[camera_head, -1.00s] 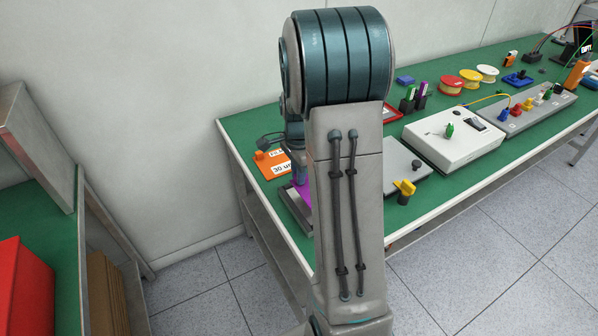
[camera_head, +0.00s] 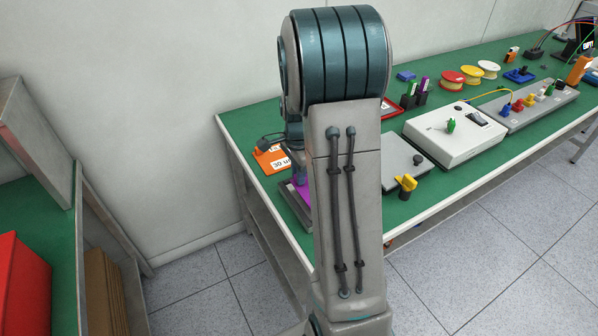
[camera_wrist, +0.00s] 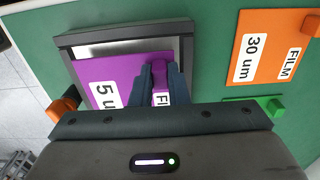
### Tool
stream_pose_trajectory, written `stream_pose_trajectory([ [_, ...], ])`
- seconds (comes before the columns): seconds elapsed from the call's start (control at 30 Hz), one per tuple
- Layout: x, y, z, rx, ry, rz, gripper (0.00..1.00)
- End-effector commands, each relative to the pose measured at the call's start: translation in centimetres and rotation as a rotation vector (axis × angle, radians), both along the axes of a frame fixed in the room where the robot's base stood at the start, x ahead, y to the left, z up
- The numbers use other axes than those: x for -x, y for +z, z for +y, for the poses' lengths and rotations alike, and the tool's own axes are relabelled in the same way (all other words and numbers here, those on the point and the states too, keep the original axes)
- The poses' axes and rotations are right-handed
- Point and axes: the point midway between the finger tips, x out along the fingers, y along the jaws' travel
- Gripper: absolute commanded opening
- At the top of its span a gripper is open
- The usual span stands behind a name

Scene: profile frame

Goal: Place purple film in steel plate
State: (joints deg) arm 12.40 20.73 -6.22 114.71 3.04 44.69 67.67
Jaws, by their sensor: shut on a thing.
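The purple film (camera_wrist: 103,75), a flat sheet with a white label reading "5 u", lies within the outline of the steel plate in the wrist view. The steel plate (camera_wrist: 120,39) has a dark raised rim, and a strip of bare silver surface shows along its upper edge. My gripper (camera_wrist: 160,73) is shut on the film's purple grip. I cannot tell whether the film touches the plate's surface. The wrist housing hides the lower part of both. In the head view, my arm covers much of the film (camera_head: 297,191) and plate.
An orange film (camera_wrist: 262,47) marked "30 um" lies to the right in the wrist view, with a green piece (camera_wrist: 270,105) below it. In the head view, a grey box (camera_head: 404,162) and a white instrument (camera_head: 455,137) stand along the green bench. A white wall is behind.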

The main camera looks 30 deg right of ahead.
Motion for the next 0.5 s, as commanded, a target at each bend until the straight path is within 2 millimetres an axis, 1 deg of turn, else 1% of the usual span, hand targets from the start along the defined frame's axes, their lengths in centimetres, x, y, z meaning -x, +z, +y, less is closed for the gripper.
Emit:
stream_pose_trajectory([
  [0.5, 0.01, -1.14, 0.01, 0.000, 0.000, 0.001, 0.00],
])
